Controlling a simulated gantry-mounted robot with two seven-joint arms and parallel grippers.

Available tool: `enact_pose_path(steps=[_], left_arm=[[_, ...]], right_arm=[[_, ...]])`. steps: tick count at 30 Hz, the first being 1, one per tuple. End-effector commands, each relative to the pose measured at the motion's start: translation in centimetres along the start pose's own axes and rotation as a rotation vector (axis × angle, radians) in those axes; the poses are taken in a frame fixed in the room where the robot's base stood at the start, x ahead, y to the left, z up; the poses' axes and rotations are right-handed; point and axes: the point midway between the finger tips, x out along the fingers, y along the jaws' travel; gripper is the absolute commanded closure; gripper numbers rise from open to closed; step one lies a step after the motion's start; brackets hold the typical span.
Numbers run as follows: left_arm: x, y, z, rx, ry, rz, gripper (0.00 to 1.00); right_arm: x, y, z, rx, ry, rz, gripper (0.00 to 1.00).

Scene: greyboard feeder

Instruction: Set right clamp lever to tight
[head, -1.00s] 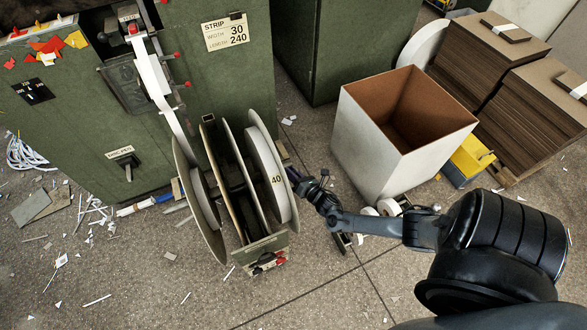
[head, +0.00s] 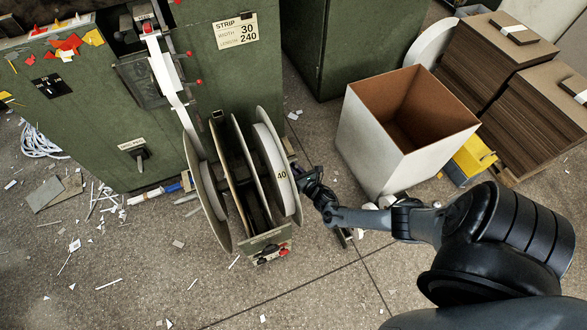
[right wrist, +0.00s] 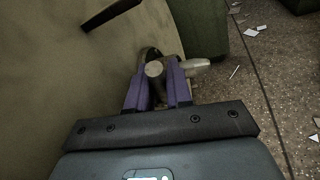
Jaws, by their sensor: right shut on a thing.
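The right clamp lever, a grey metal piece with a round end (right wrist: 155,70), shows in the right wrist view between the purple fingers of my right gripper (right wrist: 157,88). A pale rounded stub (right wrist: 197,64) sticks out to the right beside the fingers. The gripper is shut on the lever. In the head view my right gripper (head: 297,172) reaches the right side of the reel stand, beside the outer reel marked 40 (head: 269,160). The lever itself is hidden there. The lever's setting cannot be read. My left gripper is not in view.
The stand's front plate (head: 267,241) carries red and black knobs. A green machine (head: 100,110) stands behind it, with a white strip (head: 166,75) running down to the left reel. A white open box (head: 385,150) stands right of my gripper. Paper scraps litter the floor.

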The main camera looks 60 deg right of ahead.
Motion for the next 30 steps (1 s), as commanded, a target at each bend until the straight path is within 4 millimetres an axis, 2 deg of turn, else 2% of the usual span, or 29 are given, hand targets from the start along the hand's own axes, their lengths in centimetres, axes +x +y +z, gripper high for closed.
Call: enact_pose_path(steps=[2, 3, 6, 15, 19, 23, 30], left_arm=[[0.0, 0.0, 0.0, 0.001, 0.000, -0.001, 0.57], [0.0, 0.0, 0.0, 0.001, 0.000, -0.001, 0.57], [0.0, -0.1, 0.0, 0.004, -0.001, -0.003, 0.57], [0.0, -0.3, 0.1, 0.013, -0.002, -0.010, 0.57], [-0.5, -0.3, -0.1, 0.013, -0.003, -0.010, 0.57], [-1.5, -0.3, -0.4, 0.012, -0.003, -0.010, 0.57], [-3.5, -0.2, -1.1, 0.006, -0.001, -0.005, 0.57]], right_arm=[[0.0, 0.0, 0.0, 0.001, 0.000, 0.000, 1.00], [0.0, 0.0, 0.0, 0.001, 0.000, 0.000, 0.74], [0.0, 0.0, 0.0, 0.001, 0.000, 0.000, 0.59], [-0.1, 0.0, 0.0, 0.001, 0.001, 0.000, 0.59], [-0.8, 0.0, 0.1, 0.001, 0.002, 0.000, 0.59], [-2.4, 0.1, 0.2, 0.002, 0.004, -0.001, 0.59], [-6.7, 0.1, 0.2, 0.002, 0.005, 0.000, 0.59]])
